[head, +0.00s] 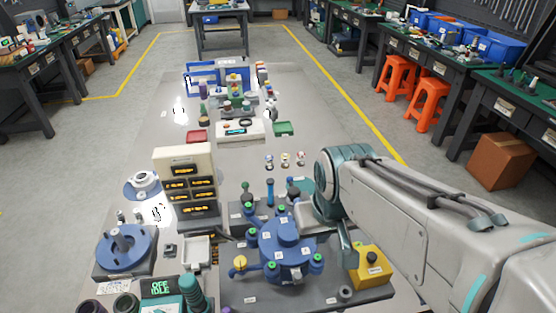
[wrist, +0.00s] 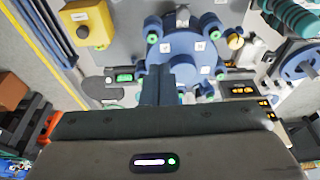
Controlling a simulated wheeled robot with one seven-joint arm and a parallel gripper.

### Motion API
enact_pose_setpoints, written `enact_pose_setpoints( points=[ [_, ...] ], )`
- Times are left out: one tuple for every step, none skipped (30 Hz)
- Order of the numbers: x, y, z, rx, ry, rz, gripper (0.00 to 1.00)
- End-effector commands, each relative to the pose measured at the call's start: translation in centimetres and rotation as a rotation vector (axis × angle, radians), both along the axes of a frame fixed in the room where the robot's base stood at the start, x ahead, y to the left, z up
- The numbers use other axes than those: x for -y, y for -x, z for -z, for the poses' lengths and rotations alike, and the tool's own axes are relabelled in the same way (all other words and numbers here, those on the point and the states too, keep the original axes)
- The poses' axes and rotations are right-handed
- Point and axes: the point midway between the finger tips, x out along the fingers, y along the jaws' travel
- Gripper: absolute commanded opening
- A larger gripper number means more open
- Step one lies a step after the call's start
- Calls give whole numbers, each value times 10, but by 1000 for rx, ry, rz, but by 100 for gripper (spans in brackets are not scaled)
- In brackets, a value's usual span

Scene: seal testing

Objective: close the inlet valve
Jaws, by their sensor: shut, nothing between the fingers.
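A blue round vessel (head: 286,240) with several green-topped clamps stands on a grey base plate (head: 255,293). A yellow round knob (head: 240,263) is on its left side; it also shows in the wrist view (wrist: 235,41). I cannot tell for certain which fitting is the inlet valve. My gripper (wrist: 158,72) is shut and empty. In the wrist view its fingers overlap the near edge of the vessel (wrist: 180,45). In the head view my arm comes in from the right and the fingers are mostly hidden.
A yellow box with a dark button (head: 370,263) stands right of the vessel. A display block (head: 183,165) and a blue flanged disc (head: 125,248) stand to the left. Several small posts and knobs stand behind the vessel.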

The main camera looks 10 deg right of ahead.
Motion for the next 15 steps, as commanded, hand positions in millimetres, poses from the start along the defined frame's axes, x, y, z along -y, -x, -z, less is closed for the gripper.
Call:
enact_pose_setpoints(
  points=[
    [-1,-8,-5,-9,10,-27,0],
    [-3,-14,-8,-14,18,-53,0],
    [-4,-24,-11,-24,30,-91,0],
    [-4,-32,-14,-32,39,-124,0],
    [-4,-41,-17,-41,48,-162,0],
    [-5,-54,-21,-54,60,-217,0],
    [-5,-65,-23,-63,70,-260,0],
    [-6,-75,-25,-73,76,-305,0],
    [-6,-90,-26,-86,83,-364,0],
    [-7,-100,-27,-94,88,-410,0],
    [-7,-111,-27,-102,91,-455,0],
    [-8,-125,-27,-111,94,-515,0],
    [-9,-136,-27,-117,94,-559,0],
    [-9,-146,-26,-123,94,-605,0],
    [-9,-160,-24,-129,92,-665,0]
  ],
)
